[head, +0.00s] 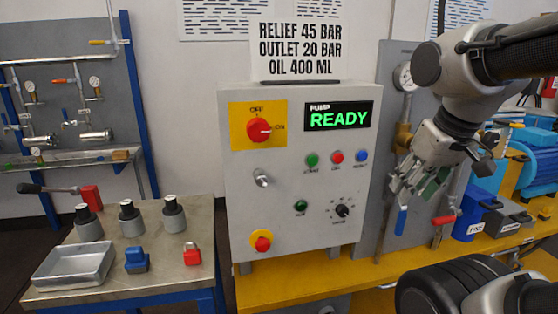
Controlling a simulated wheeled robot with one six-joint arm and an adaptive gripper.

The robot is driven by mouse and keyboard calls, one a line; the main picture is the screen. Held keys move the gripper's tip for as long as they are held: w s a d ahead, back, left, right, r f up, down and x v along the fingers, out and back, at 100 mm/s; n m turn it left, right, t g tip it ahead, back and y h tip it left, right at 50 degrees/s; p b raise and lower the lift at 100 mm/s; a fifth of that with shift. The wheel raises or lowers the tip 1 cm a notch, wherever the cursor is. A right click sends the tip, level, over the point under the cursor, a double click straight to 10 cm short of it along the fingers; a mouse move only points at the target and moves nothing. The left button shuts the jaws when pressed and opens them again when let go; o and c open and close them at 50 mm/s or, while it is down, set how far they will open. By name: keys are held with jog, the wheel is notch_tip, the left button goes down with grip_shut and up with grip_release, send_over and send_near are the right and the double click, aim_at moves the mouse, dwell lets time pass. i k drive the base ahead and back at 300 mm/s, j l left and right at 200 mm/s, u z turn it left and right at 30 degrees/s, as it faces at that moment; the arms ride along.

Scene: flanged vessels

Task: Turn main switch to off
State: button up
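The main switch (259,130) is a red rotary knob on a yellow plate at the upper left of the grey control box (300,200). The plate is marked OFF above the knob and ON to its right. The knob's light pointer mark faces right, towards ON. The display (338,117) on the box reads PUMP READY in green. My gripper (412,188) hangs to the right of the box, pointing down and left, well apart from the switch. Its fingers appear spread, with nothing clearly held between them.
A steel side table (190,262) at left carries a tray (75,265), dark-topped cylinders and a red padlock (192,254). A blue-handled valve (401,220) and a red-handled valve (443,219) are near my gripper. Space before the box's front is clear.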

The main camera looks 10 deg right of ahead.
aim_at(258, 130)
jog(key=k+j, duration=0.15)
jog(key=j, duration=0.25)
jog(key=k+j, duration=0.15)
jog(key=j, duration=0.25)
jog(key=k+j, duration=0.15)
jog(key=j, duration=0.2)
jog(key=k+j, duration=0.15)
jog(key=j, duration=0.25)
jog(key=k+j, duration=0.15)
jog(key=j, duration=0.25)
